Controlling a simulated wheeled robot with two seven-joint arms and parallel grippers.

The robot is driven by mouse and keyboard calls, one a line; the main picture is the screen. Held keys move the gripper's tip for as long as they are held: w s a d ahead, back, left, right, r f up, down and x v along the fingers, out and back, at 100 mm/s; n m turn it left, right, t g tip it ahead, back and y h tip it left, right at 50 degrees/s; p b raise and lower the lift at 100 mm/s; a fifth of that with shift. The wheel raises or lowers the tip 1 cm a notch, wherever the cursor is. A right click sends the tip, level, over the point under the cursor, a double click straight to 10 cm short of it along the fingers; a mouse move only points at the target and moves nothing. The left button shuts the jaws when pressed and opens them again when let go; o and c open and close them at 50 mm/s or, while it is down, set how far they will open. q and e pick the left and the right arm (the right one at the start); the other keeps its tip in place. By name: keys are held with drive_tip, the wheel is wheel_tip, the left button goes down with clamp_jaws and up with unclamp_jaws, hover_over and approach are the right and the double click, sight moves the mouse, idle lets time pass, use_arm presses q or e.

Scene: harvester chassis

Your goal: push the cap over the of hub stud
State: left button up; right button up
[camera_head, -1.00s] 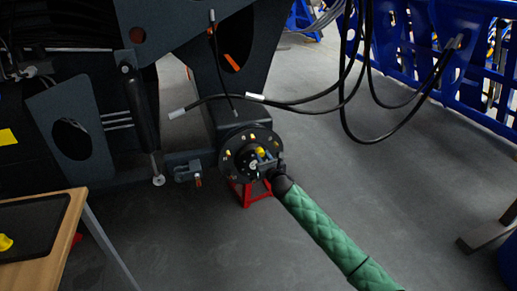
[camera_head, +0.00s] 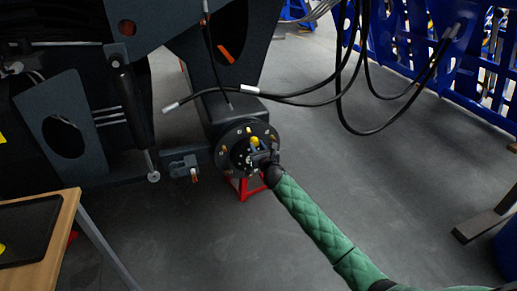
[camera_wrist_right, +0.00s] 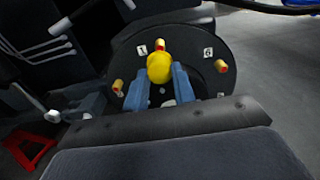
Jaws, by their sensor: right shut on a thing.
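My right gripper (camera_head: 262,152) is in front of the dark round hub (camera_head: 232,161) of the chassis. In the wrist view, its two blue-grey fingers (camera_wrist_right: 165,84) are shut on a yellow cap (camera_wrist_right: 160,68), which also shows in the head view (camera_head: 255,141). In the wrist view the cap appears just below the stud at label 1 (camera_wrist_right: 158,46). Whether they touch cannot be told. Other yellow studs with reddish ends show near label 6 (camera_wrist_right: 220,66) and at the left (camera_wrist_right: 118,86). The lower hub face is partly hidden by the gripper. My left gripper is not in view.
A red stand (camera_head: 243,188) is under the hub. Black hoses (camera_head: 300,100) hang above and to the right. A wooden table (camera_head: 62,222) with a black tray (camera_head: 30,230) is at left, a yellow piece (camera_head: 2,249) at its edge. Grey floor (camera_head: 390,170) is open at right.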

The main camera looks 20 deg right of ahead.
sight(254, 139)
drive_tip(key=shift+w, duration=2.4)
drive_tip(key=shift+w, duration=0.2)
drive_tip(key=shift+w+a+b, duration=0.1)
drive_tip(key=shift+w+b, duration=0.25)
drive_tip(key=shift+w, duration=1.2)
drive_tip(key=o, duration=0.8)
drive_tip(key=shift+o, duration=0.2)
drive_tip(key=shift+s, duration=0.15)
